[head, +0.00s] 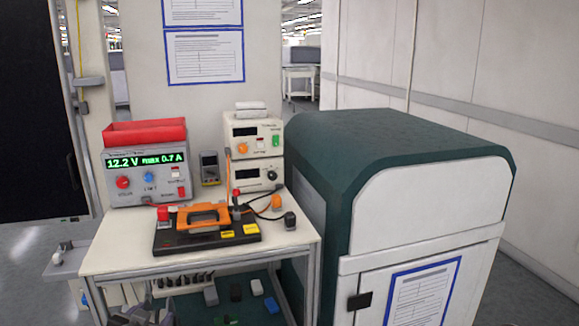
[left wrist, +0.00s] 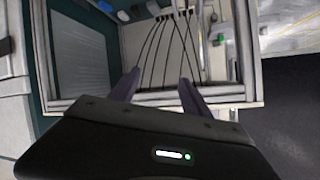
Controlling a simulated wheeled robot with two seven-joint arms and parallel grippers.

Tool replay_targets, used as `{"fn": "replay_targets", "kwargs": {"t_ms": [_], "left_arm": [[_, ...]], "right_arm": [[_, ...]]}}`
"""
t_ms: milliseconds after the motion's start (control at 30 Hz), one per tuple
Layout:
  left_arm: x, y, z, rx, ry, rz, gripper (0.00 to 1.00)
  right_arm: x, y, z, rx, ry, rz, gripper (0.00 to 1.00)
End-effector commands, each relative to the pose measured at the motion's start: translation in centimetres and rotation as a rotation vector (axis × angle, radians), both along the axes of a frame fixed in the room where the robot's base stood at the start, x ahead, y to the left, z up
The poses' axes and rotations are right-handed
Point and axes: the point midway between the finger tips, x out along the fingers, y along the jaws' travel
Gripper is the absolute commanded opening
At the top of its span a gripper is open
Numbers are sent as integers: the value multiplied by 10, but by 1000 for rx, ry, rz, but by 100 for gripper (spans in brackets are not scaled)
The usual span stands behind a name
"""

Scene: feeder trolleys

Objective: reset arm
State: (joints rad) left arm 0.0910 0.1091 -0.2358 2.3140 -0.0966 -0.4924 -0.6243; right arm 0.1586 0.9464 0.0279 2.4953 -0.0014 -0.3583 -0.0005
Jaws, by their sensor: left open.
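My left gripper (head: 142,314) shows only in part at the bottom edge of the head view, in front of the bench's lower part. In the left wrist view its two grey fingers (left wrist: 158,82) stand apart with nothing between them. Beyond the fingers is the bench frame (left wrist: 232,94), with several black cables (left wrist: 172,45) behind it. My right gripper is in neither view.
The white bench (head: 112,240) carries a black and orange device (head: 205,218), a power supply (head: 148,176) under a red bin (head: 145,132), and stacked instruments (head: 254,134). A green and white cabinet (head: 425,210) stands close on the right. Open floor (head: 30,250) lies left.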

Motion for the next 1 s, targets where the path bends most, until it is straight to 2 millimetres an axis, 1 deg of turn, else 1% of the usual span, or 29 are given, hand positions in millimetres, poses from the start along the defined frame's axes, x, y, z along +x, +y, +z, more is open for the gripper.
{"fn": "replay_targets", "kwargs": {"t_ms": [33, 67, 100, 167, 200, 267, 300, 367, 400, 467, 500, 600, 700, 767, 1000], "left_arm": [[-8, -27, -31, -110, 84, 0, 56], [-15, -42, -50, -176, 132, 10, 56], [-26, -63, -75, -259, 199, 23, 56], [-46, -93, -109, -368, 302, 46, 56], [-63, -112, -130, -434, 375, 65, 56], [-92, -141, -159, -519, 485, 94, 56], [-113, -160, -176, -568, 561, 111, 56], [-148, -187, -198, -624, 673, 135, 56], [-172, -204, -210, -650, 745, 146, 56], [-207, -226, -222, -672, 843, 146, 56], [-228, -238, -228, -678, 899, 138, 56], [-270, -262, -237, -686, 1006, 117, 56], [-294, -275, -240, -692, 1069, 107, 56], [-302, -277, -241, -693, 1086, 107, 56], [-300, -276, -242, -692, 1082, 109, 56]], "right_arm": [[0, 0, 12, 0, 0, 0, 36], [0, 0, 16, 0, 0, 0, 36], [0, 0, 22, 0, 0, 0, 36], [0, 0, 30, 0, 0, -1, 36], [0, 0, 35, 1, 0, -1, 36], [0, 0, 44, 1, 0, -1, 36], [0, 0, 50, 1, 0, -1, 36], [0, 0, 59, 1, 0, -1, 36], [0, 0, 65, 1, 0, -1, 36], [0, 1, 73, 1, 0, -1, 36], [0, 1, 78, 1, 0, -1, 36], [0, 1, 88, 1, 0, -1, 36], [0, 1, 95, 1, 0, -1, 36], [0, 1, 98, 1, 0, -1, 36], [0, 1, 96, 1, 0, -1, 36]]}}
